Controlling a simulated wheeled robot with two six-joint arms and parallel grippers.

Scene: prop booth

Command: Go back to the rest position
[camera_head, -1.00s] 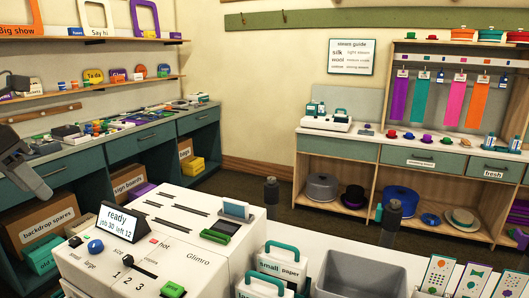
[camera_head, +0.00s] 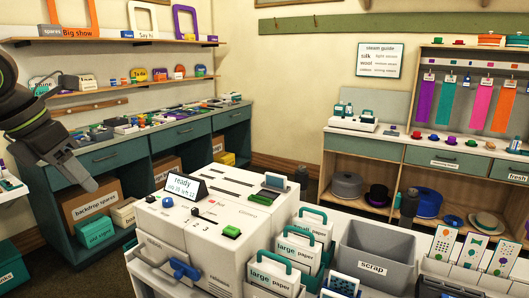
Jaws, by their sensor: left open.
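My left gripper (camera_head: 84,172) hangs in the air at the left of the head view, on a dark arm coming in from the left edge. It is open, with nothing seen between its fingers, and points down and to the right. In the picture it lies in front of the teal cabinet (camera_head: 137,154) and left of the white Glimro machine (camera_head: 205,255). No contact with either shows. My right gripper is not in view.
The machine's screen (camera_head: 182,187) reads "ready". Large paper packs (camera_head: 268,277), a grey scrap bin (camera_head: 372,268) and patterned cards (camera_head: 442,246) stand right of it. A wooden shelf unit (camera_head: 390,150) stands at the back right. Floor shows between cabinet and machine.

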